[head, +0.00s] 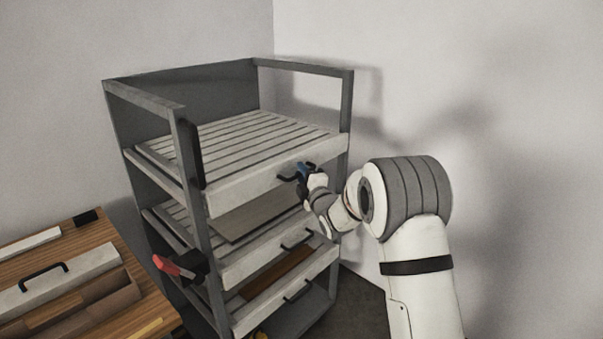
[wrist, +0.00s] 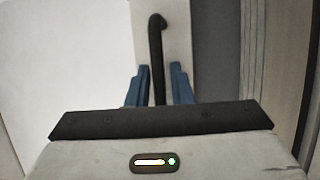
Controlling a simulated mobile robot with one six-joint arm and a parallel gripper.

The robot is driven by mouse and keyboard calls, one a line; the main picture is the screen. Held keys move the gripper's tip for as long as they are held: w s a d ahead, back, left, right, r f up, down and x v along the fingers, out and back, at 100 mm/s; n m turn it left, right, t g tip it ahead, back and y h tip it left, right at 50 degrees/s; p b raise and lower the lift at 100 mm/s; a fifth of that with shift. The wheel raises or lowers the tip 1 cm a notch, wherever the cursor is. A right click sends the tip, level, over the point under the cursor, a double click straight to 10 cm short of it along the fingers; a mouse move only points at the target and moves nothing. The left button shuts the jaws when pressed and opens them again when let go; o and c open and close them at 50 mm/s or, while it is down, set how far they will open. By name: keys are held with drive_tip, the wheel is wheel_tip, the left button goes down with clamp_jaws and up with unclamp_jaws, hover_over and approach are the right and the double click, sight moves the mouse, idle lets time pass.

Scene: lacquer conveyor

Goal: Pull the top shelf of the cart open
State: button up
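The grey cart (head: 178,130) stands in the corner. Its top shelf (head: 240,135) has a slatted deck and a pale front panel, which lies about in line with the fronts of the lower shelves. My gripper (head: 303,172) is at the right part of that panel, at its black handle (head: 286,178). In the wrist view the two blue fingers of my gripper (wrist: 161,70) stand one on each side of the black handle (wrist: 157,45). Narrow gaps seem to show beside the bar, so the fingers look open around it. Their contact with the handle is hard to see.
Two lower shelves (head: 262,256) (head: 288,293) have black handles of their own. A red-and-black tool (head: 175,265) is at the cart's left post. A wooden bench (head: 60,255) with a handled drawer front is at lower left. A white wall (head: 500,70) rises behind my arm.

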clamp_jaws()
drive_tip(key=shift+d+f, duration=0.1)
idle(0.4)
